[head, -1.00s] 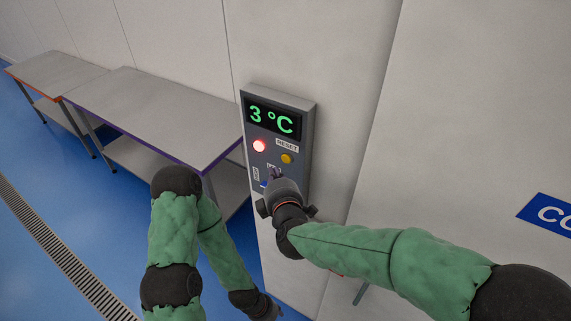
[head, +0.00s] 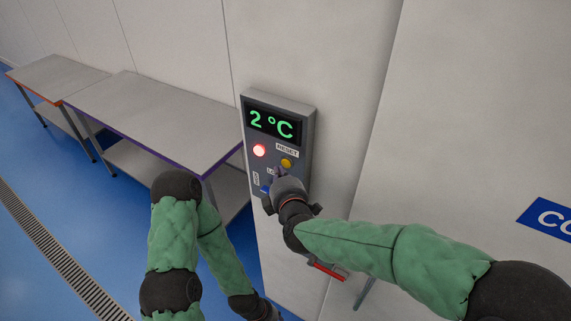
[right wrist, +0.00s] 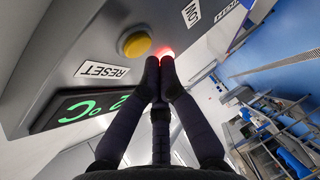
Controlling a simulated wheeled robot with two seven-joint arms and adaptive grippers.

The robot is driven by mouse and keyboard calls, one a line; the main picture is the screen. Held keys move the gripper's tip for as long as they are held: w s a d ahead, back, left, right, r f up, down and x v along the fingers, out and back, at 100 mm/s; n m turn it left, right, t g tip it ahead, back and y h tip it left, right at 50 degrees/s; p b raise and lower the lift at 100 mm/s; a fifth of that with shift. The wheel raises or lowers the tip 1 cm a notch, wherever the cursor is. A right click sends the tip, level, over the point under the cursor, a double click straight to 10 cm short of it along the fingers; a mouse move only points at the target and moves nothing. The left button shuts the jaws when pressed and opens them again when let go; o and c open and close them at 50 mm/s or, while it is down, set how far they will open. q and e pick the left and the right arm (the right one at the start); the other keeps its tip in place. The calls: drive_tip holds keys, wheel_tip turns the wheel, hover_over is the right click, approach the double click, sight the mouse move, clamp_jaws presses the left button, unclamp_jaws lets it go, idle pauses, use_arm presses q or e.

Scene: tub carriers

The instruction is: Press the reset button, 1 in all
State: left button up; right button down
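The grey control panel (head: 309,140) is on the pale wall, with a lit display (head: 271,122) reading 2 °C. Below the RESET label (head: 287,151) is a round yellow button (head: 286,163); it also shows in the right wrist view (right wrist: 135,42). Left of it a red lamp (head: 259,150) glows. My right gripper (head: 277,173) is just below the button in the head view. In the right wrist view its fingertips (right wrist: 160,62) are together and empty, beside the button and apart from it. My left gripper (head: 268,311) is low at the bottom edge, its fingers unclear.
A blue control (head: 264,188) is low on the panel, partly behind my right gripper. A steel table (head: 150,112) stands left of the panel, another (head: 55,72) beyond it. A red-edged object (head: 328,271) is below my right arm. A floor drain (head: 60,250) runs at left.

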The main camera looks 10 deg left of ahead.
drive_tip(key=shift+w, duration=0.2)
idle(0.7)
drive_tip(key=shift+w+d, duration=0.15)
drive_tip(key=shift+w+d+p, duration=0.15)
drive_tip(key=shift+w+p, duration=0.2)
drive_tip(key=shift+w, duration=0.1)
idle(1.2)
drive_tip(key=shift+s+r, duration=0.1)
drive_tip(key=shift+s, duration=0.05)
drive_tip(key=shift+s+a+p, duration=0.3)
drive_tip(key=shift+s+p, duration=0.25)
drive_tip(key=shift+s, duration=0.1)
